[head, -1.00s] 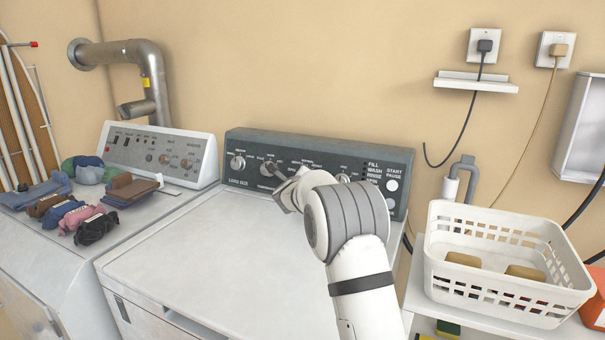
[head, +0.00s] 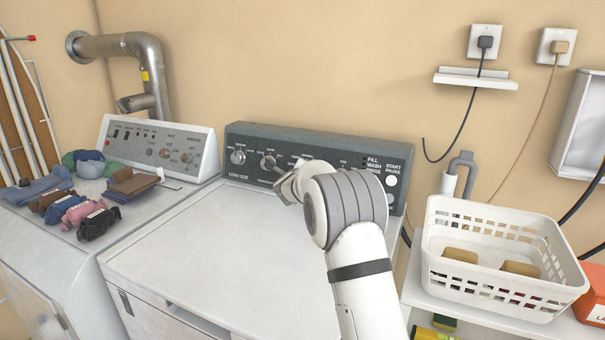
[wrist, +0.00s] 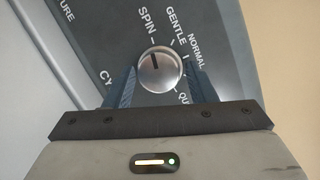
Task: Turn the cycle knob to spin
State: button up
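The cycle knob (wrist: 160,70) is a round silver dial on the dark washer panel (head: 335,151). In the wrist view its dark pointer line aims up and slightly left, toward the SPIN label (wrist: 146,20). The GENTLE and NORMAL labels lie to the right of SPIN. My gripper (wrist: 161,72) has one dark finger on each side of the knob, and both fingertips appear to touch its rim. In the head view my gripper (head: 284,186) is at the panel, and my arm hides the cycle knob.
Two other knobs (head: 238,158) (head: 268,163) sit left of my gripper on the panel. The washer lid (head: 200,240) is clear. A dryer with folded clothes (head: 75,205) stands at left. A white basket (head: 500,290) stands on a shelf at right.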

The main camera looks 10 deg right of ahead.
jog(key=shift+o, duration=1.2)
jog(key=shift+f, duration=0.1)
jog(key=shift+s, duration=0.1)
jog(key=b+v, duration=0.1)
jog(key=v, duration=0.6)
jog(key=shift+s, duration=0.25)
jog(key=shift+a, duration=0.1)
